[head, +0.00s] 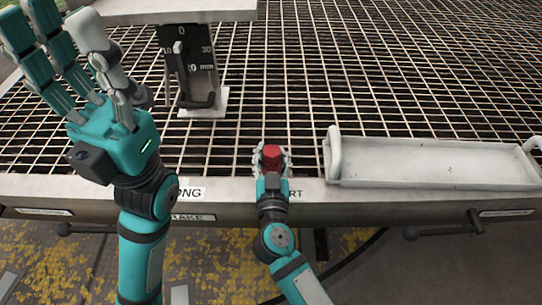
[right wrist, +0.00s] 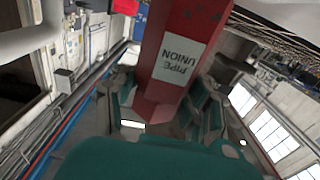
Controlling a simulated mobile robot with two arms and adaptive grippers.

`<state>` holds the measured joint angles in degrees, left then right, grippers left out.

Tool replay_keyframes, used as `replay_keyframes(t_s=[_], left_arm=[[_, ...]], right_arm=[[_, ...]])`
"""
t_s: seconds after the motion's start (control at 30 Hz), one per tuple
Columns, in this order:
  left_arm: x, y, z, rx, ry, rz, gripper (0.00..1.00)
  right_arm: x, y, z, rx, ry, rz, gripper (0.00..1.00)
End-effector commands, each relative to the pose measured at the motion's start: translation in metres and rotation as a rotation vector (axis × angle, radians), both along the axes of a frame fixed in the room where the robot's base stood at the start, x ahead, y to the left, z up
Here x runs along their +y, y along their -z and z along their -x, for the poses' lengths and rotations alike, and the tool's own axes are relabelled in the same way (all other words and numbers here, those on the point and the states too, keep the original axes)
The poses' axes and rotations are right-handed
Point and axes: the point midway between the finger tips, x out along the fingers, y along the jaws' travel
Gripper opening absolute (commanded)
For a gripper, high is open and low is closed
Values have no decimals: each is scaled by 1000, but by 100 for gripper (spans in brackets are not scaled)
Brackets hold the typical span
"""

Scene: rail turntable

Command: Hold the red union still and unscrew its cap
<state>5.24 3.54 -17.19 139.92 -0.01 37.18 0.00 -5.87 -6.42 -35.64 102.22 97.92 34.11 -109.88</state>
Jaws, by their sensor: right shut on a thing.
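The red union (head: 272,157) sits at the front edge of the grating, in the middle of the head view. My right gripper (head: 271,160) is shut on it, with pale fingers around its sides. In the right wrist view the union (right wrist: 180,60) is a faceted red body with a white "PIPE UNION" label, between teal finger parts. I cannot tell the cap apart from the body. My left gripper (head: 62,35) is open and empty at the upper left, fingers spread and pointing up, well apart from the union.
A white tray (head: 430,178) with raised ends lies right of the union. A black gauge marked in mm (head: 190,60) stands at the back left, under a pale plate (head: 170,11). Black handles (head: 445,230) stick out below the front rail. The grating (head: 310,80) behind the union is clear.

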Motion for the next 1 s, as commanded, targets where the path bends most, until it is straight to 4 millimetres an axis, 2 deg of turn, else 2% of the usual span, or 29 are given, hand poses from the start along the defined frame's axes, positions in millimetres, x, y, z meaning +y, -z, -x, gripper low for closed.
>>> replay_keyframes(t_s=[0.1,0.13,0.4,0.77,0.87,1.0], left_arm=[[0,0,0,0,0,-4,40],[0,0,0,0,0,-3,40],[0,0,0,2,0,3,40],[0,0,0,2,0,4,40],[0,0,0,2,0,4,40],[0,0,0,2,0,4,40]], right_arm=[[0,2,0,4,1,0,0],[0,2,0,4,1,0,38],[0,1,0,2,0,0,72],[0,1,6,2,0,1,72],[-1,2,20,4,0,0,72],[-1,2,50,4,-1,0,72]])
